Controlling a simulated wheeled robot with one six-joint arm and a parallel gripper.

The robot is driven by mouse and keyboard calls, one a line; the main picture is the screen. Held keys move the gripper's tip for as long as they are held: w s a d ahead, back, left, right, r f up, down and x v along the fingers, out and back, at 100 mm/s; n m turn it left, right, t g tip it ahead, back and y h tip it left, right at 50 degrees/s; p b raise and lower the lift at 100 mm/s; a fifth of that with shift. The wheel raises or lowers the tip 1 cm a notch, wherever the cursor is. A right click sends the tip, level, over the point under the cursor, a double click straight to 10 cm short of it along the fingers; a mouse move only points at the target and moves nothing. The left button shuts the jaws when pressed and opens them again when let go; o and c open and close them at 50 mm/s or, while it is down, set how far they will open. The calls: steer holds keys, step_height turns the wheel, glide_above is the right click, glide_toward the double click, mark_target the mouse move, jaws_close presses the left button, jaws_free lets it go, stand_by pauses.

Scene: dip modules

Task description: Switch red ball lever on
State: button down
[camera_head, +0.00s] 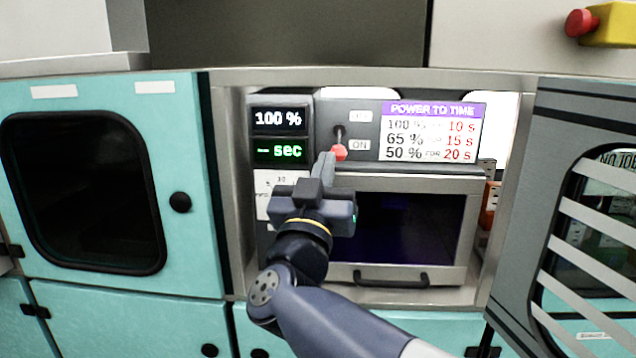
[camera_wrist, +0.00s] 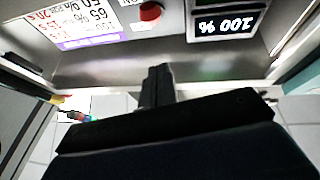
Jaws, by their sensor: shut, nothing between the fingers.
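The red ball lever (camera_head: 340,152) is on the upper panel of the machine, beside the ON label (camera_head: 360,145), with its ball at the level of that label. The OFF label above it is hard to read. In the wrist view the red ball (camera_wrist: 150,11) shows near the top edge. My gripper (camera_head: 326,160) is shut and empty, with its fingertips just left of and slightly below the ball in the head view. In the wrist view the gripper's fingers (camera_wrist: 157,78) point up toward the panel, apart from the ball. Whether they touch it cannot be told from the head view.
Displays (camera_head: 280,135) reading 100 % and sec sit left of the lever. A power-to-time chart (camera_head: 433,132) is to its right. A dark-windowed door with a handle (camera_head: 390,278) is below. An open grey cabinet door (camera_head: 560,200) stands at right, a closed teal door (camera_head: 185,250) at left.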

mark_target(337, 157)
steer(key=w, duration=0.2)
steer(key=w+d+p, duration=0.1)
steer(key=w, duration=0.2)
steer(key=shift+w+d+f, duration=0.1)
steer(key=shift+w+f, duration=0.05)
steer(key=shift+f, duration=0.05)
steer(key=shift+w+f+b, duration=0.4)
steer(key=shift+f+b, duration=0.2)
steer(key=shift+b, duration=0.15)
steer(key=shift+f+b, duration=0.25)
steer(key=shift+b, duration=0.05)
